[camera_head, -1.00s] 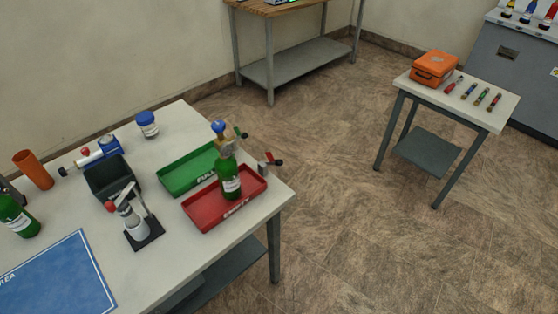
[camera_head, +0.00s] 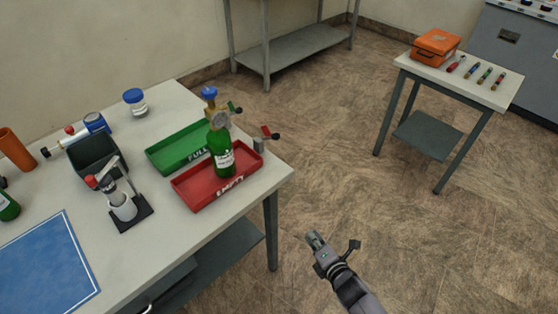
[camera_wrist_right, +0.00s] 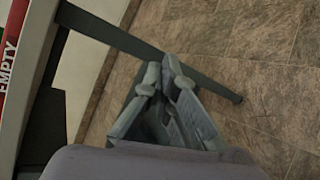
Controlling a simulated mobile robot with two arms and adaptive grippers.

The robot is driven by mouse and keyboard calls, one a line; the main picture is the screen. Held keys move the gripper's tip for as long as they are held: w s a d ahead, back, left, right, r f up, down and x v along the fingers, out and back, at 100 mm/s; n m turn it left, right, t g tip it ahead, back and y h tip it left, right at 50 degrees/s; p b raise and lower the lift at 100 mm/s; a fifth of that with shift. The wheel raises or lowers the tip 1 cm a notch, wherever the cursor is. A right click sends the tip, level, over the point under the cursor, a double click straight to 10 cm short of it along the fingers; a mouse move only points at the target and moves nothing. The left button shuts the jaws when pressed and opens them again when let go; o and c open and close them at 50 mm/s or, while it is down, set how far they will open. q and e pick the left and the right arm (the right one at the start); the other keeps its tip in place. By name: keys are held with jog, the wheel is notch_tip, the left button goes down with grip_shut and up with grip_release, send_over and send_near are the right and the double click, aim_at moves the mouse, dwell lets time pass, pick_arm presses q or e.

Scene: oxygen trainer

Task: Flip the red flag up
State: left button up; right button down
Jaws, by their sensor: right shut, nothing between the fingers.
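The red flag (camera_head: 266,130) is a small red piece with a dark end on a grey bracket (camera_head: 259,145) at the table's right edge, beside the red EMPTY tray (camera_head: 182,187). It lies over to the side, slanting slightly down to the right. My right gripper (camera_head: 312,238) is in front of the table's right end, over the floor, apart from the flag and lower in the picture. Its fingers are shut and empty; they also show in the right wrist view (camera_wrist_right: 163,72). The flag cannot be made out in the wrist view. My left gripper is not in view.
A green bottle with a regulator (camera_head: 221,158) stands in the EMPTY tray, close to the flag. A green FULL tray (camera_head: 160,165) and a second, green-marked lever (camera_head: 234,108) are behind. The table's leg (camera_head: 272,230) is left of my gripper. Open floor lies right.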

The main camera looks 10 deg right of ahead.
aim_at(266, 134)
pick_arm(q)
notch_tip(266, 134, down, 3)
jog(key=b, duration=0.2)
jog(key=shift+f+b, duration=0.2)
jog(key=shift+b, duration=0.1)
pick_arm(e)
jog(key=w+a+r+n+t+y, duration=0.1)
jog(key=w+a+r+n+t, duration=0.1)
jog(key=r+n, duration=0.3)
jog(key=w+a+r+n+t+y, duration=0.2)
jog(key=r+n, duration=0.4)
jog(key=r, duration=0.5)
jog(key=shift+w+a+r, duration=0.15)
jog(key=shift+w+r, duration=0.25)
jog(key=shift+w, duration=0.05)
jog(key=shift+w, duration=0.1)
